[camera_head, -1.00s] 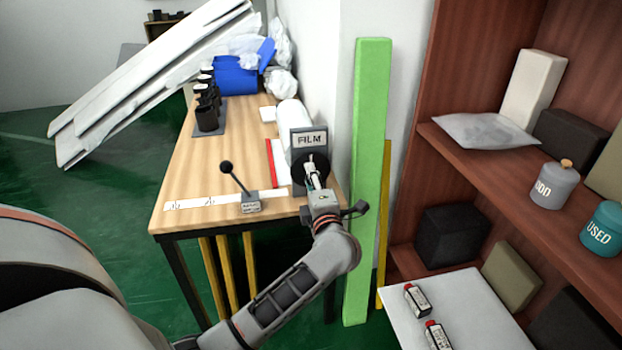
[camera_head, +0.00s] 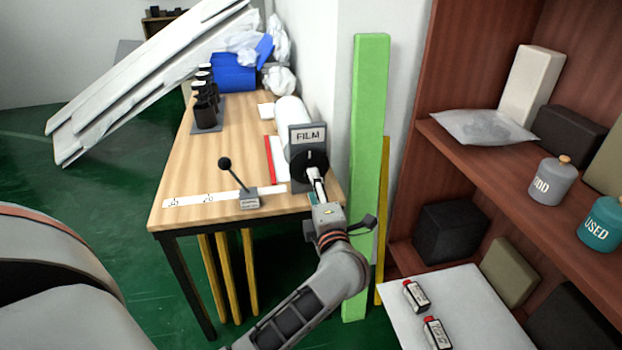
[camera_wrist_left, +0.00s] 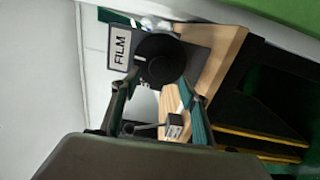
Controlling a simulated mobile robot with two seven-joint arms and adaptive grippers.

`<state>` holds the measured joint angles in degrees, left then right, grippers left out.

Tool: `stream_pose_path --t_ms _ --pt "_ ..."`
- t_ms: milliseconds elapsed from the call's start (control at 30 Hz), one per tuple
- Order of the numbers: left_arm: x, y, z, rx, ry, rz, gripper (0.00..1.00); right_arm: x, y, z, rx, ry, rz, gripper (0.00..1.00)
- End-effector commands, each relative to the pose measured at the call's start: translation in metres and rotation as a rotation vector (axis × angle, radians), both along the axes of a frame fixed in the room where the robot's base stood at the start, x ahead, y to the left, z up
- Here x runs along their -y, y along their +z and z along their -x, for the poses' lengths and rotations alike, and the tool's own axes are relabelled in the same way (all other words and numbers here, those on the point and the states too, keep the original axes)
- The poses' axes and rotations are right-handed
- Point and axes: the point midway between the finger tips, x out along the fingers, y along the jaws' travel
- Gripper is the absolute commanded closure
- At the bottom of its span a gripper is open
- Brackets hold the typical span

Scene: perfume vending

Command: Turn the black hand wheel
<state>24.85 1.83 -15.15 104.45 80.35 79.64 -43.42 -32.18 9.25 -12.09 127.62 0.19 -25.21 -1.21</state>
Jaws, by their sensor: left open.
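The black hand wheel (camera_head: 303,165) is on the near end of the film roller, below a grey bracket with a FILM label (camera_head: 308,136). In the left wrist view the wheel (camera_wrist_left: 160,62) shows as a round black disc beside the FILM bracket (camera_wrist_left: 119,46). My left gripper (camera_head: 317,180) is in front of the wheel, just off the table's near edge. In the left wrist view its fingers (camera_wrist_left: 158,78) are spread and empty, with the wheel ahead between the tips. Contact cannot be made out. My right gripper is not in view.
A black-knobbed lever (camera_head: 235,175) stands on the wooden table (camera_head: 215,148) left of the wheel. A green post (camera_head: 366,180) stands close on the right, then a brown shelf (camera_head: 480,165). Dark bottles (camera_head: 206,112) stand further back. The table's middle is mostly clear.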

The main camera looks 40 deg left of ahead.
Motion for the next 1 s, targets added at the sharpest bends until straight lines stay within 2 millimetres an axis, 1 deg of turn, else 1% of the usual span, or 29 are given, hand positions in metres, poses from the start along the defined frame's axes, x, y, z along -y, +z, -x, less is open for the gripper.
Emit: stream_pose_path --t_ms 33,100,233,333,500,1000 --pt "0.010 -0.002 0.008 -0.002 -0.001 0.004 0.55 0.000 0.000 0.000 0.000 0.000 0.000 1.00" --pt "0.019 -0.002 0.017 -0.002 0.000 0.004 0.55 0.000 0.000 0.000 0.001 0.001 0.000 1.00" --pt "0.035 -0.001 0.030 -0.001 -0.001 0.004 0.55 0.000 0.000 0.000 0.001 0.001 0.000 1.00" --pt "0.042 -0.001 0.036 -0.001 0.000 0.002 0.55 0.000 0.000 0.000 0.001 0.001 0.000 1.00" --pt "0.047 0.000 0.041 -0.001 0.001 0.001 0.55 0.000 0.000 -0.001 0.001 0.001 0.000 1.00" --pt "0.047 0.000 0.041 0.000 0.000 0.000 0.55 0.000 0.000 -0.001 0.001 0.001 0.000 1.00"
